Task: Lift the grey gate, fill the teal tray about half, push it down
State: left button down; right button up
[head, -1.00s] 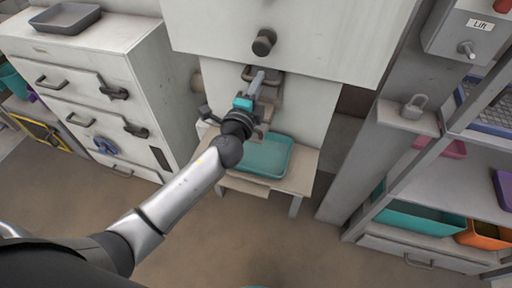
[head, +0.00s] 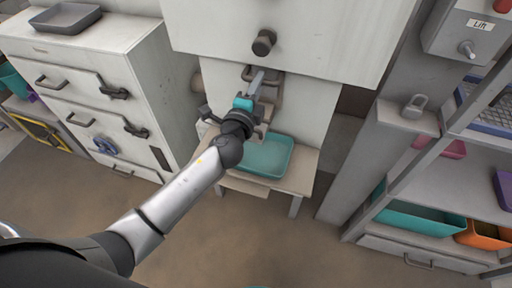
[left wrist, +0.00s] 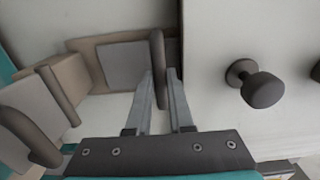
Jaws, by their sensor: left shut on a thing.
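The grey gate (left wrist: 122,64) is on the front of the pale bagger, below its overhanging upper body. My left gripper (head: 257,78) is shut on the gate's dark bar handle (left wrist: 158,65); in the left wrist view the two fingers lie on either side of the bar. The teal tray (head: 268,158) sits on a small stand below, under my left wrist. Its visible floor is plain teal, with no pellets to be seen; my arm hides its left part. My right gripper is out of view.
A dark knob (head: 264,43) sticks out above the gripper. A white cabinet (head: 128,85) stands left with a grey tray (head: 65,18) on top. A shelf unit with teal (head: 425,218) and orange bins stands right, below a Lift switch box (head: 470,35). The floor in front is clear.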

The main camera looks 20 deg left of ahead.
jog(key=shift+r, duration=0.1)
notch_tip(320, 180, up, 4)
jog(key=p, duration=0.4)
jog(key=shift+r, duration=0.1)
dwell(7.2)
